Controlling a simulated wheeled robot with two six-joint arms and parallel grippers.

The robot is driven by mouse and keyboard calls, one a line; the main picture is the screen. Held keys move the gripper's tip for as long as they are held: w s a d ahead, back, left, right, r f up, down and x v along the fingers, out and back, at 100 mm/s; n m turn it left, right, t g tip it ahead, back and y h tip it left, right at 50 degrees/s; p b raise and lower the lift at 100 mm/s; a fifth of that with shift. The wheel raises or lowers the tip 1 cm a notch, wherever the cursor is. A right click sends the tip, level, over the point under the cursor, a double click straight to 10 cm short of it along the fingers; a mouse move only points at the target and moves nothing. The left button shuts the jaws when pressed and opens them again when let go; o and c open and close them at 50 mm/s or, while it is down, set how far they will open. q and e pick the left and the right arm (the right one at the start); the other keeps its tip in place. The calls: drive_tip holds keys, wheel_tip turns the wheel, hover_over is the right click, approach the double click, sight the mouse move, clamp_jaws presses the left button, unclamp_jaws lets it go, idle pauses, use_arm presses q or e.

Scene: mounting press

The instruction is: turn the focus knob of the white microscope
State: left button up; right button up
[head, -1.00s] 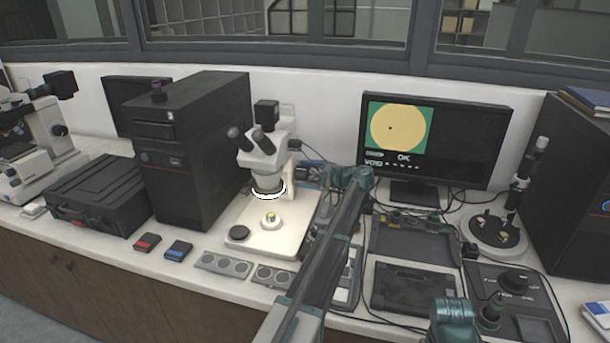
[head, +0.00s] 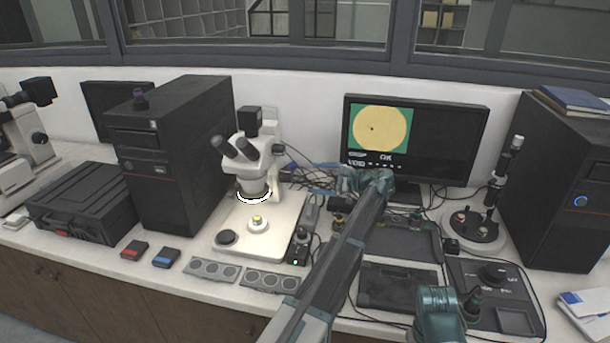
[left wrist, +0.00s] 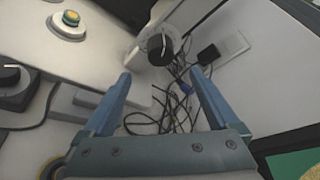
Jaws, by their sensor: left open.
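The white microscope (head: 262,165) stands in the middle left of the head view, with dark eyepieces and a lit ring over its base. In the left wrist view its black focus knob (left wrist: 160,47) sticks out from the white column. My left gripper (head: 318,179) is right of the column in the head view, with its fingers toward it. In the left wrist view the left gripper (left wrist: 159,72) is open and empty. The knob appears beyond the gap between the fingertips, apart from them.
Cables (left wrist: 165,105) lie behind the microscope base. A small control box (head: 299,246) stands right of the base, and a black computer tower (head: 180,150) stands left. A monitor (head: 450,140) is behind my left arm. Slotted grey holders (head: 213,269) lie in front.

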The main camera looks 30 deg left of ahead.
use_arm(q)
drive_tip(key=shift+v, duration=1.1)
use_arm(e)
drive_tip(key=shift+r, duration=0.25)
idle(0.4)
